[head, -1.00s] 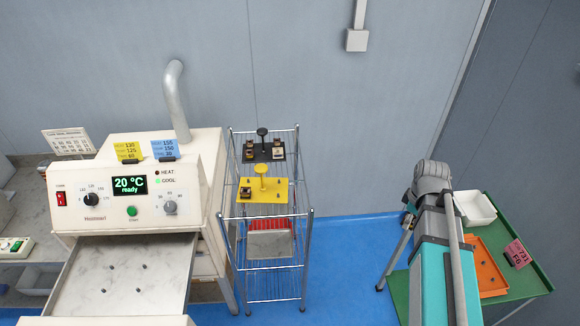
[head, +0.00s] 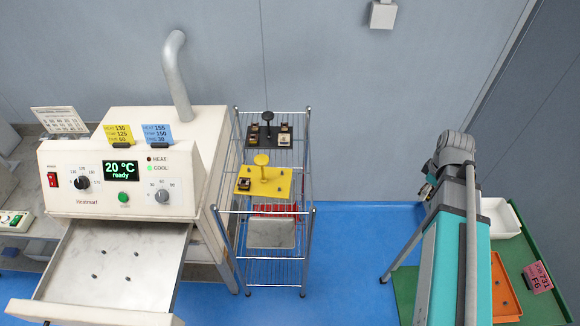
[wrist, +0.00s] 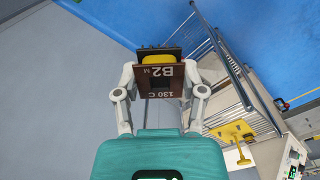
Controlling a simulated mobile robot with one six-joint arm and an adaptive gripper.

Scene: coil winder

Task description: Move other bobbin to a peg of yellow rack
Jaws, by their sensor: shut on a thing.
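In the wrist view my gripper (wrist: 160,84) is shut on a bobbin (wrist: 161,76). The bobbin has a dark brown flange lettered "B2 M" and "130 C", upside down here, and a yellow winding behind it. The yellow rack (head: 281,180) is a flat plate with a round-topped post on the wire shelf. One dark bobbin (head: 244,184) sits at its left, and small bare pegs show at its right. The yellow rack also shows in the wrist view (wrist: 226,132), below and right of my gripper, well apart from the held bobbin. My gripper is not visible in the head view.
A black rack (head: 268,135) with bobbins stands behind the yellow one. The wire shelf's chrome posts (head: 308,150) rise around both. A white oven (head: 130,165) with an open drawer (head: 115,265) is at left. A green table (head: 540,260) with trays is at right.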

